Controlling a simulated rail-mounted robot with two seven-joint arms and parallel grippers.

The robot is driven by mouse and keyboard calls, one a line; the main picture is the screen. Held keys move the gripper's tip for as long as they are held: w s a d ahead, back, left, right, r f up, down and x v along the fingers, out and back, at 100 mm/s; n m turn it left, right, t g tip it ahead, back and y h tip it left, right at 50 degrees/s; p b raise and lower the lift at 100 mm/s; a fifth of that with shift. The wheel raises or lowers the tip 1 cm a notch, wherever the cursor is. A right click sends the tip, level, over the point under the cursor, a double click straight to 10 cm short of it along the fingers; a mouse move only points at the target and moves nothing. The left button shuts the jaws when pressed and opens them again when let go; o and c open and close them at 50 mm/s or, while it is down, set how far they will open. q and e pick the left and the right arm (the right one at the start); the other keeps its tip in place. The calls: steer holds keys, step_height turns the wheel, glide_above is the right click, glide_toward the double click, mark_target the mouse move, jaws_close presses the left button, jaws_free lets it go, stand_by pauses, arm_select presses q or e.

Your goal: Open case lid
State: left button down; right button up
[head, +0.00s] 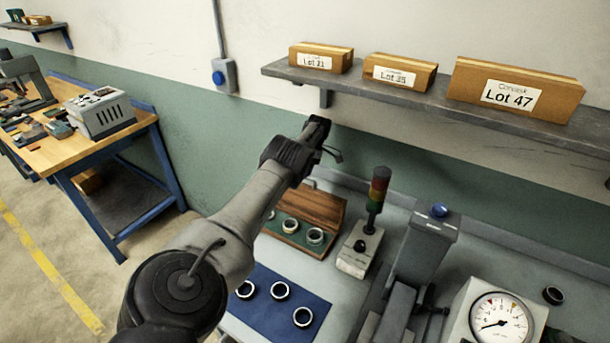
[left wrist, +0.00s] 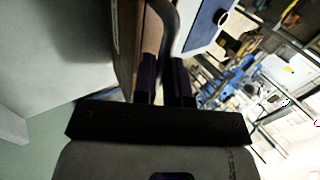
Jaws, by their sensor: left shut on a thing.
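The wooden case (head: 287,238) stands open on the grey bench, with a green lining and several rings. Its brown lid (head: 318,204) is raised and leans back at the rear, partly hidden by my left arm. My left gripper (head: 318,128) shows above and behind the lid in the head view. In the left wrist view my left gripper (left wrist: 164,75) is shut on a grey curved bar (left wrist: 170,32), which looks like a handle, beside a brown wooden panel (left wrist: 150,35). The head view does not show the grip clearly. My right gripper is not in view.
A blue mat (head: 268,315) with several rings lies in front of the case. A signal light (head: 378,195), a grey press (head: 424,250) and a dial gauge (head: 500,322) stand to the right. A shelf (head: 420,103) with boxes hangs on the wall above.

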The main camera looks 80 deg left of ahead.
arm_select(q)
steer(key=shift+d+f, duration=0.1)
steer(key=shift+f, duration=0.05)
steer(key=c, duration=1.5)
jaws_free()
steer(key=shift+o, duration=0.6)
steer(key=shift+d+f, duration=0.1)
steer(key=shift+d, duration=0.1)
steer(key=shift+o, duration=1.1)
steer(key=shift+a, duration=0.1)
steer(key=shift+r, duration=0.2)
step_height(320, 180, up, 5)
steer(key=p, duration=0.5)
steer(key=shift+w, duration=0.15)
steer(key=w+d+r+p, duration=0.6)
steer(key=w+d+p, duration=0.1)
steer(key=p, duration=1.2)
steer(key=shift+w+d, duration=0.15)
steer(key=shift+d, duration=0.75)
